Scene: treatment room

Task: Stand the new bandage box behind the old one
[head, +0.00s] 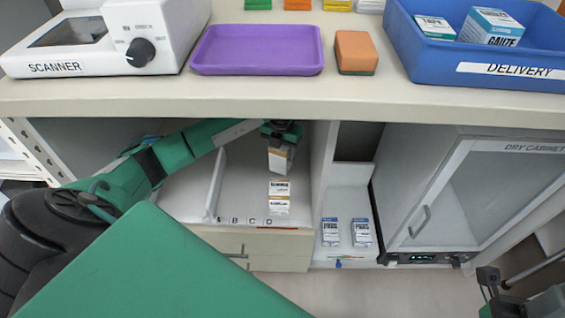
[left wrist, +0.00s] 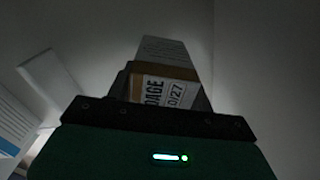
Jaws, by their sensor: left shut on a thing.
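My left gripper (head: 281,132) reaches into the open shelf bay below the counter. It is shut on a white and orange-brown bandage box (head: 279,160), which hangs upright below the jaws. In the left wrist view the held box (left wrist: 165,92) shows part of a label reading "DAGE" and "0/27". Another bandage box (head: 279,197), white with an orange-brown band, stands at the shelf front by letter D. The held box appears behind and above it; whether its bottom touches the shelf cannot be told. Part of my right gripper (head: 488,280) shows at the lower right edge, its fingertips unclear.
A white divider (head: 216,188) stands left in the bay (head: 240,190); letters A to D mark its front. Two blue-and-white boxes (head: 331,232) stand in the bay to the right, beside the dry cabinet (head: 440,190). The counter edge (head: 300,104) overhangs the bay.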

